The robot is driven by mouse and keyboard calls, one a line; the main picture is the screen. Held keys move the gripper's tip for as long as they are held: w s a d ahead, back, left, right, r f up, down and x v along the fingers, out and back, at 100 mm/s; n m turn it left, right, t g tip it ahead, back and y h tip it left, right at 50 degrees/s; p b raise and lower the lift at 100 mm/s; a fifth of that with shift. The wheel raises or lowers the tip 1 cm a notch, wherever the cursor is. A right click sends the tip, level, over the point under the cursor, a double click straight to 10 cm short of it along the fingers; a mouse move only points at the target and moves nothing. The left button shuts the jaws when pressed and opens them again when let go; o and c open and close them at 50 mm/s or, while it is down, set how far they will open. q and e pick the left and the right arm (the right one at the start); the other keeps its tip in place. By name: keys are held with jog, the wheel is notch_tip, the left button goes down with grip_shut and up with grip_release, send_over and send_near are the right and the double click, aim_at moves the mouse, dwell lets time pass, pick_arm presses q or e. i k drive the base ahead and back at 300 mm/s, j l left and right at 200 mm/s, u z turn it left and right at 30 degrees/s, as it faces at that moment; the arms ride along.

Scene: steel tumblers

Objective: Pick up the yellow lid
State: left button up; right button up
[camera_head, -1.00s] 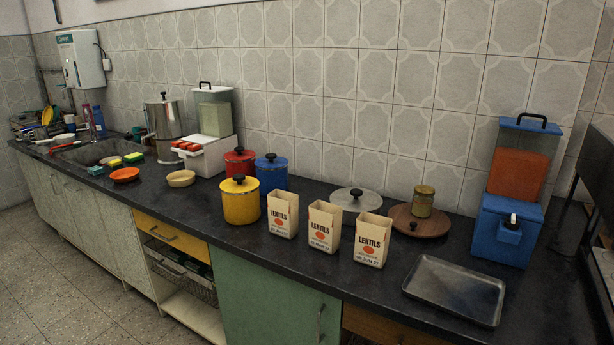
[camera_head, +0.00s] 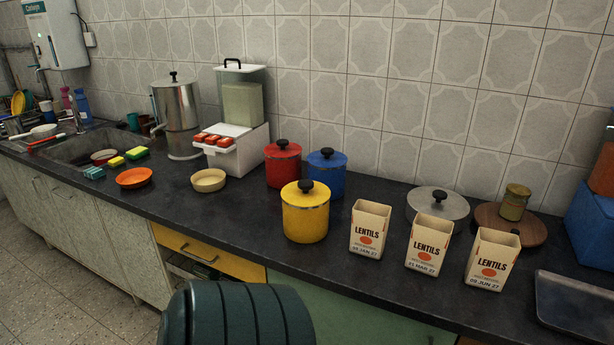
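The yellow lid (camera_head: 305,193) with a black knob sits on the yellow canister (camera_head: 305,222) on the dark counter, near the middle of the head view. A red canister (camera_head: 282,165) and a blue canister (camera_head: 326,175), both with black-knobbed lids, stand close behind it. Neither of my grippers' fingers shows.
Several open lentils boxes, including one just right of the yellow canister (camera_head: 370,228), stand along the counter. A steel lid (camera_head: 455,207) and a wooden board (camera_head: 528,233) lie behind them. A tan bowl (camera_head: 208,180) and an orange bowl (camera_head: 134,178) are to the left. The counter front before the canister is clear.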

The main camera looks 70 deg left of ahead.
aim_at(305, 193)
jog(key=k+j, duration=0.2)
jog(key=j, duration=0.2)
jog(key=k+j, duration=0.2)
jog(key=j, duration=0.2)
jog(key=k+j, duration=0.15)
jog(key=j, duration=0.25)
jog(key=k+j+z, duration=0.1)
jog(key=j, duration=0.3)
jog(key=k+j, duration=0.5)
jog(key=j, duration=0.25)
